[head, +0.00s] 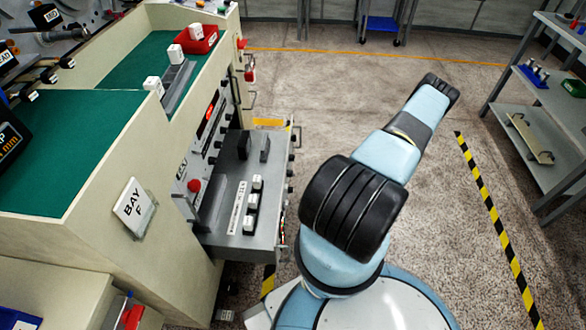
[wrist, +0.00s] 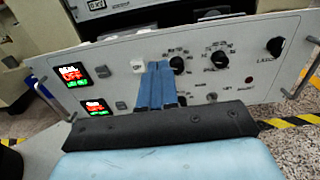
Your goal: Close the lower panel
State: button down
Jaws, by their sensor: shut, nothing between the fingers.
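The lower panel (head: 262,205) is a grey drawer-like unit standing pulled out from the cream cabinet, with its front facing right in the head view. In the wrist view its pale front panel (wrist: 205,62) spans the picture, with knobs, two red-lit displays at left and a handle at each end. My gripper (wrist: 158,66) shows there as two blue fingers shut together, empty, in front of the middle of the panel. I cannot tell whether the fingertips touch it. In the head view my gripper is not visible.
The cream cabinet (head: 100,220) carries a BAY F sign (head: 133,208). A red tray (head: 197,39) sits on its green top. A grey shelf unit (head: 540,110) stands at right behind a yellow-black floor stripe (head: 492,222). The floor (head: 340,90) beyond my arm is clear.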

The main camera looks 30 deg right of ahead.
jog(key=x, duration=1.3)
jog(key=shift+w+a, duration=0.25)
jog(key=shift+w, duration=0.1)
jog(key=shift+f, duration=0.15)
